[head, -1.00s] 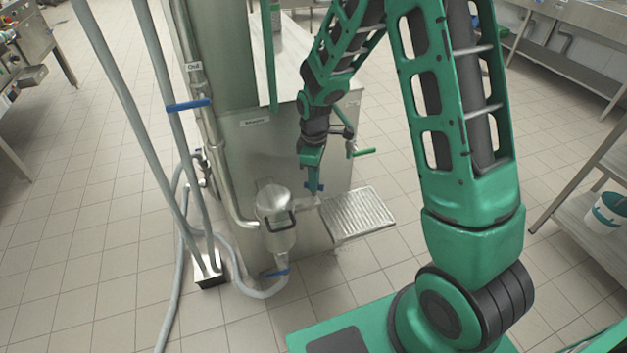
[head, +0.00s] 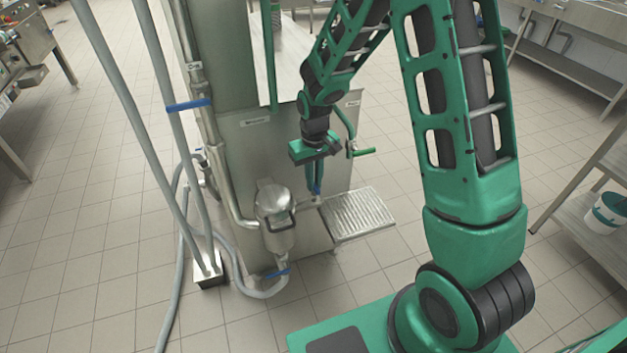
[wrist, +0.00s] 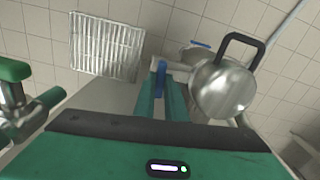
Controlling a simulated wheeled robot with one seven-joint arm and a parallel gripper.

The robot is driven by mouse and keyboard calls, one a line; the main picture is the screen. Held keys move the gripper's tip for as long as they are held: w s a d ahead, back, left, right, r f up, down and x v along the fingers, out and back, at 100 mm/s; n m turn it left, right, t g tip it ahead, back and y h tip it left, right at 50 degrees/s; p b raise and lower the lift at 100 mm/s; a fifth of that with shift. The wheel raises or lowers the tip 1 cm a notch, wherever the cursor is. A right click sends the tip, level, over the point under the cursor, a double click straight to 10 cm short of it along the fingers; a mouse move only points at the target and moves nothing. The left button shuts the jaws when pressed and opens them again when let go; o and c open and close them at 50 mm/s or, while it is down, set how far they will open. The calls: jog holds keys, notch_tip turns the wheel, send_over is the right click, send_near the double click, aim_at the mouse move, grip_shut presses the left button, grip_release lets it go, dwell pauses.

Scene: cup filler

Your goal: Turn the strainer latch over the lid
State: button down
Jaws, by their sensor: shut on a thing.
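The strainer (head: 274,212) is a steel canister with a domed lid, low on the front of the steel machine. A black U-shaped handle, seemingly the latch (head: 290,227), sits on its side facing me; in the wrist view the latch (wrist: 243,41) stands out from the strainer (wrist: 222,88). My gripper (head: 316,190) points down beside the strainer, to its right, apart from the latch. In the wrist view its green fingers (wrist: 160,95) are shut on a small blue lever (wrist: 161,68) on the pipe joining the strainer. The fingers partly hide that lever.
A ribbed steel drip tray (head: 357,214) juts out right of my gripper. A green-handled tap (head: 364,152) is close to my wrist. Another blue lever (head: 277,272) is below the strainer, with a grey hose (head: 262,294). The tiled floor in front is clear.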

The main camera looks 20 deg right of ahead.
jog(key=shift+w+r+m, duration=0.15)
jog(key=shift+w+m, duration=0.1)
jog(key=shift+m, duration=0.35)
jog(key=c, duration=1.8)
grip_release()
jog(key=shift+s, duration=0.1)
notch_tip(320, 180, up, 11)
jog(key=shift+f, duration=0.2)
